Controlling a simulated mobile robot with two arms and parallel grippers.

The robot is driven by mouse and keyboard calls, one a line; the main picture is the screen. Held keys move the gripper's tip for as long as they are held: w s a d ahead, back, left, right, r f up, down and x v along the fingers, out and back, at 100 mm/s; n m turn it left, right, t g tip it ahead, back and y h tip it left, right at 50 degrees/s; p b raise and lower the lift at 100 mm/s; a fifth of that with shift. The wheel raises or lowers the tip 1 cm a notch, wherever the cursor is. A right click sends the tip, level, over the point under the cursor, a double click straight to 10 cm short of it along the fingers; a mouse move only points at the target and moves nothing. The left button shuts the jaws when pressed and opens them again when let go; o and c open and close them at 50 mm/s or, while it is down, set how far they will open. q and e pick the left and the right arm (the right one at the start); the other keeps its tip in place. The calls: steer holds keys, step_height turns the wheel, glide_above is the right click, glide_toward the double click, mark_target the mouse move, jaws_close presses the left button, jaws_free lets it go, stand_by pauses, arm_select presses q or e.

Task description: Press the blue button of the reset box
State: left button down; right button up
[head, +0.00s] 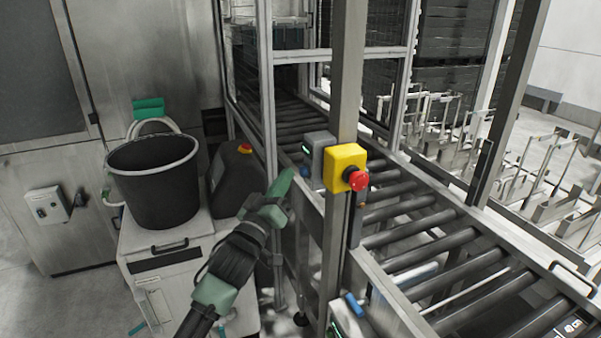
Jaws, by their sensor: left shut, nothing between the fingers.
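A grey box (316,145) with a small green light is fixed to the conveyor frame, partly hidden by the post and the yellow box. A small blue spot (305,172) shows at its lower left; it is too small to tell clearly whether this is the button. My left gripper (284,183) is shut and empty, just left of and slightly below the blue spot, pointing up and right toward it. I cannot tell whether it touches. My right gripper is not in view.
A yellow box (343,160) with a red emergency stop (358,181) sits on the upright post (346,70). A roller conveyor (430,250) runs along the right. A black bucket (155,180) stands on a white cabinet at left. A blue item (354,305) shows low on the frame.

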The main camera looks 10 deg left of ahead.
arm_select(q)
steer(key=shift+d, duration=0.1)
stand_by(0.7)
steer(key=shift+w+d, duration=0.25)
steer(key=shift+d, duration=0.05)
steer(key=shift+w+d, duration=0.3)
steer(key=shift+d, duration=0.1)
stand_by(0.8)
steer(key=shift+s+a, duration=0.1)
steer(key=shift+a, duration=0.05)
stand_by(0.3)
steer(key=shift+s+a+p, duration=0.3)
steer(key=shift+s+a, duration=0.15)
steer(key=shift+a, duration=0.15)
steer(key=shift+a, duration=0.1)
steer(key=s+a+p, duration=0.1)
steer(key=a, duration=0.1)
steer(key=s+a, duration=0.1)
steer(key=a, duration=0.1)
steer(key=shift+s+p, duration=0.4)
